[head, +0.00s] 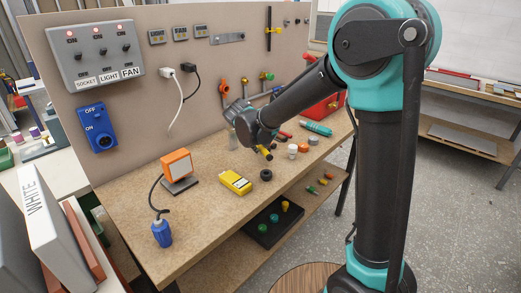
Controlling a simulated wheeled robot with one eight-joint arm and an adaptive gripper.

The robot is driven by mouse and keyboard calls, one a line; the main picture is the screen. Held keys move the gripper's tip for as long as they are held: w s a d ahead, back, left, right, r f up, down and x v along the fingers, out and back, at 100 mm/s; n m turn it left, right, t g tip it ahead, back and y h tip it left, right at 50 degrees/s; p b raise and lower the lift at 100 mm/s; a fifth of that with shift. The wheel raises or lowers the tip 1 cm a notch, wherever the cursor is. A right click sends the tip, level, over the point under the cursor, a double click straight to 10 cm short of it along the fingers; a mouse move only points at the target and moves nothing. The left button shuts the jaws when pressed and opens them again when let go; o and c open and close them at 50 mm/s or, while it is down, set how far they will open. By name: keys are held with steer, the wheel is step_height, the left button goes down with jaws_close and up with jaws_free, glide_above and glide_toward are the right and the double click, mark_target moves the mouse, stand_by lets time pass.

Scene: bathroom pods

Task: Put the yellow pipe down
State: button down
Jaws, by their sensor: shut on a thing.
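The yellow pipe (266,154) is small in the head view and shows just below the end of my arm, over the wooden workbench (215,215). My gripper (260,146) is shut on the yellow pipe. My wrist hides part of the pipe and most of the fingers. I cannot tell how high the pipe is above the bench top.
On the bench are a yellow meter (236,182), a black ring (266,175), an orange lamp (177,165), a blue plug (162,233), several small caps and a teal cylinder (316,128). The front bench top has bare room.

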steer(key=shift+f, duration=0.55)
steer(key=shift+f, duration=0.35)
steer(key=shift+f, duration=0.2)
steer(key=c, duration=1.4)
jaws_free()
steer(key=shift+r, duration=0.35)
steer(key=v, duration=1.2)
steer(key=shift+r, duration=0.3)
